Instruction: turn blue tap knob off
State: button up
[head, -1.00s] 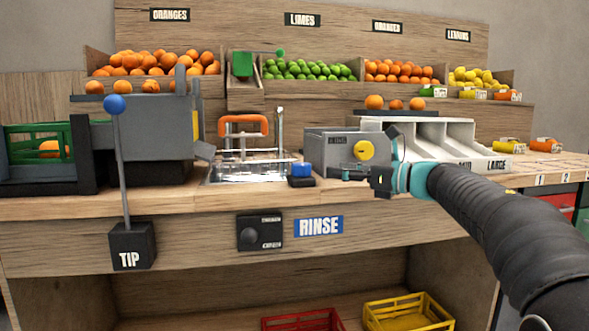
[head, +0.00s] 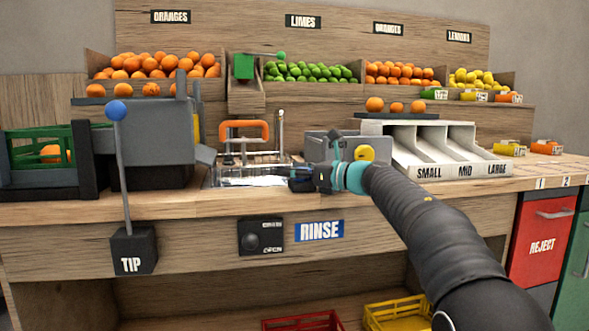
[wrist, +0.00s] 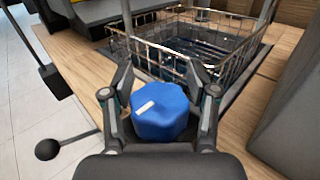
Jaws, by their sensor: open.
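The blue tap knob (wrist: 160,112) shows in the wrist view, with a white mark on its top. My gripper (wrist: 166,88) is open, with one finger on each side of the knob; I cannot tell whether the fingers touch it. In the head view my gripper (head: 302,178) is at the right front corner of the sink (head: 232,182), and it hides the knob there. The wrist view shows the sink's wire basket (wrist: 185,50) just beyond the knob, with water inside.
A blue-balled lever (head: 117,110) stands at the left. The sorting chutes (head: 440,150) stand to the right. The RINSE sign (head: 319,230) and a black dial (head: 252,240) are on the front panel.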

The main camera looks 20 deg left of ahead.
jog(key=shift+a, duration=0.1)
jog(key=c, duration=1)
